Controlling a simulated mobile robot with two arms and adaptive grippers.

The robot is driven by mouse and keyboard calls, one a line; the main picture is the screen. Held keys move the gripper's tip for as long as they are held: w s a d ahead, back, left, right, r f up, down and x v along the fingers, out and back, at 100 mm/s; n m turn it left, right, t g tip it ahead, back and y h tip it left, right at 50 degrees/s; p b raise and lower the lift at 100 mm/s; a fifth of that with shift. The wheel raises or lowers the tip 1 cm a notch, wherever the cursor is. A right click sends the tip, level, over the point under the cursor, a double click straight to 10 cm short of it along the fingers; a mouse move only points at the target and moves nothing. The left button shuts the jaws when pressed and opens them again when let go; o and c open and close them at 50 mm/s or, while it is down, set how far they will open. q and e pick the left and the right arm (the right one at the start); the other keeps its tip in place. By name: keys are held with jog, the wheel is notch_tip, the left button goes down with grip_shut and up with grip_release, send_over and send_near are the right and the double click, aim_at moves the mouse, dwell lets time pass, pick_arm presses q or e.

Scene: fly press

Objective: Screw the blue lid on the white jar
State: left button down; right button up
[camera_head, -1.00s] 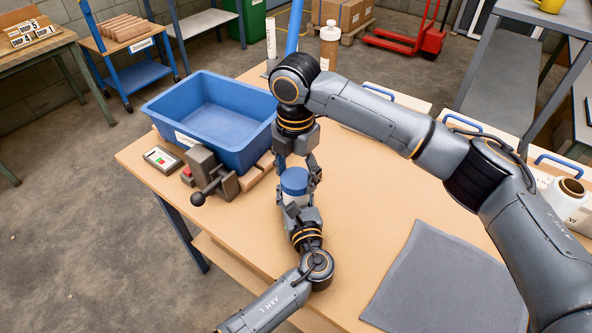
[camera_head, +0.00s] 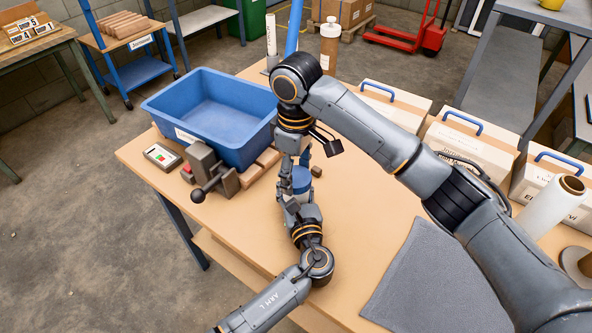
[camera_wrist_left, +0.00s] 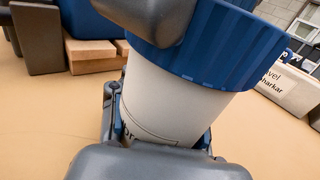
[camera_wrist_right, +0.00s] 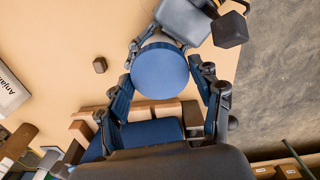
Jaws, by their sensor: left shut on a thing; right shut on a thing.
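The white jar (camera_head: 301,193) stands upright over the table; its wall fills the middle of the left wrist view (camera_wrist_left: 172,100). My left gripper (camera_head: 294,205) is shut around the jar from the near side, low on its wall. The blue lid (camera_head: 301,179) sits on top of the jar, its ribbed rim (camera_wrist_left: 232,60) overlapping the jar's mouth. How far down it is threaded I cannot tell. My right gripper (camera_head: 293,165) comes from above and is shut on the lid, with a finger on either side of its round top (camera_wrist_right: 160,70) in the right wrist view.
A blue bin (camera_head: 215,110), a grey clamp with a lever (camera_head: 212,172) and a small button box (camera_head: 162,157) stand to the left. A small brown block (camera_head: 316,171) lies close by the jar. A grey mat (camera_head: 430,275) and labelled boxes (camera_head: 470,150) are to the right.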

jog(key=m, duration=0.4)
jog(key=shift+m, duration=0.3)
jog(key=m, duration=1.5)
jog(key=o, duration=0.8)
jog(key=shift+c, duration=0.2)
notch_tip(320, 180, up, 12)
jog(key=shift+d, duration=0.1)
